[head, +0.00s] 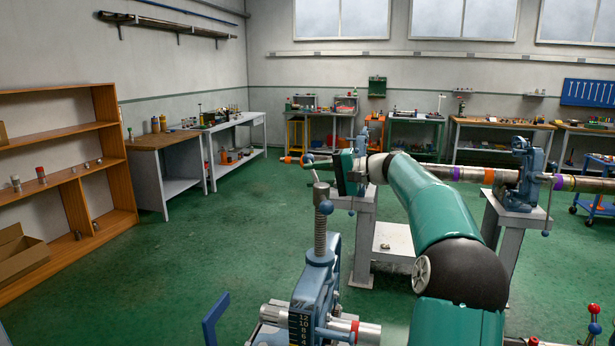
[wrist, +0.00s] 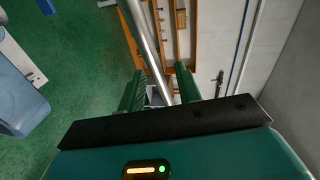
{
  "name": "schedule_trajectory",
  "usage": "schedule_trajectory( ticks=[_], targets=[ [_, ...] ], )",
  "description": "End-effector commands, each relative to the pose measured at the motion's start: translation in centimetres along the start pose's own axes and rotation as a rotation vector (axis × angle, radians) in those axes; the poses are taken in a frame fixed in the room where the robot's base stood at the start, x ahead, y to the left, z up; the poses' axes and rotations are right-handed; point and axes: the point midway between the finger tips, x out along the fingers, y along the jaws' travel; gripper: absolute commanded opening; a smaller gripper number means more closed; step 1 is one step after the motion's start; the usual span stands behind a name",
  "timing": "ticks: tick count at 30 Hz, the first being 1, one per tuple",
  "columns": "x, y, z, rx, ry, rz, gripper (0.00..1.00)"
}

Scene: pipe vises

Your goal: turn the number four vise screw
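My gripper (wrist: 160,90) shows in the wrist view as two green fingers standing apart. A bare silver bar (wrist: 146,45) runs between them from the top edge; I cannot tell whether either finger touches it. In the head view my arm reaches forward to a green end (head: 346,172) at a pipe stand, where it hides much of what is behind. A blue vise with an upright threaded screw (head: 320,232) stands close at the bottom. Another blue vise (head: 522,178) clamps a pipe at the right. No vise number is readable, so I cannot tell which is number four.
A long pipe (head: 437,171) with coloured bands runs across the right. A wooden shelf (head: 75,200) and workbenches (head: 160,142) line the left. Green floor (head: 190,255) lies clear at left centre. A blue rounded part (wrist: 18,95) is at the wrist view's left edge.

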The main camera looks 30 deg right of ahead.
Motion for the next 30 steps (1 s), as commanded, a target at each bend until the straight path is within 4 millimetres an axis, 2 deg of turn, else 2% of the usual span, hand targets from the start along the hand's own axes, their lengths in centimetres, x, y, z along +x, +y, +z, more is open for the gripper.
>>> schedule_trajectory(
  ticks=[3, 6, 14, 20, 30],
  targets=[
    [1.6, 0.0, 0.0, 0.0, -0.001, 0.0, 0.34],
    [2.2, -0.1, 0.0, 0.0, -0.001, 0.0, 0.34],
    [2.4, 0.0, 0.0, 0.0, 0.0, 0.0, 0.34],
    [2.4, 0.0, 0.0, 0.0, 0.0, 0.0, 0.0],
    [2.2, 0.0, -0.1, 0.003, 0.015, 0.001, 0.0]
  ],
)
